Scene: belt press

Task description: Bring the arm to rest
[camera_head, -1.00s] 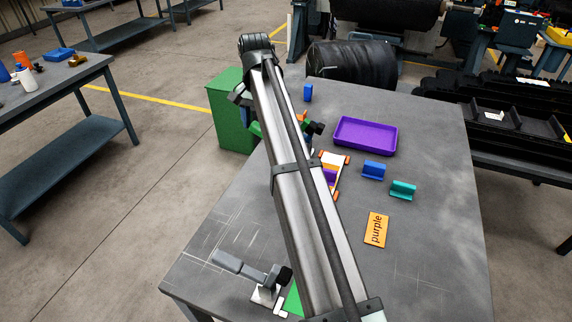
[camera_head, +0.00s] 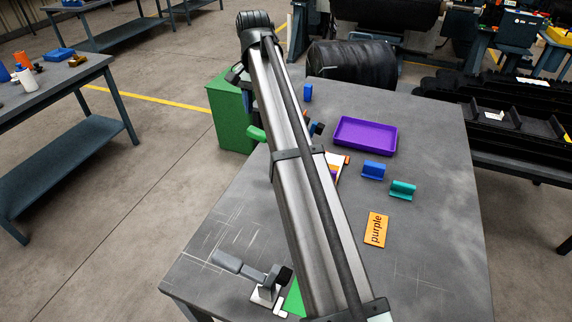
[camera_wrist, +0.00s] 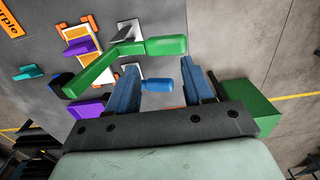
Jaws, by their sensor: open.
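My gripper (camera_wrist: 158,85) is open, its two blue fingers wide apart with nothing held. In the head view my arm hides most of it. A small blue handle (camera_wrist: 159,86) shows between the fingers in the wrist view, and I cannot tell how far below. A green lever (camera_wrist: 166,47) reaches across just beyond the fingertips; its end also shows left of my arm in the head view (camera_head: 257,133). A white and orange frame (camera_wrist: 86,32) with a purple piece (camera_wrist: 82,47) lies beyond the lever, partly hidden by my arm in the head view.
On the grey table (camera_head: 430,260) are a purple tray (camera_head: 364,136), blue block (camera_head: 373,169), teal block (camera_head: 403,189), small blue block (camera_head: 308,92), orange "purple" card (camera_head: 376,229) and grey lever (camera_head: 241,266). A green bin (camera_head: 230,120) stands at the left edge. The table's right front is clear.

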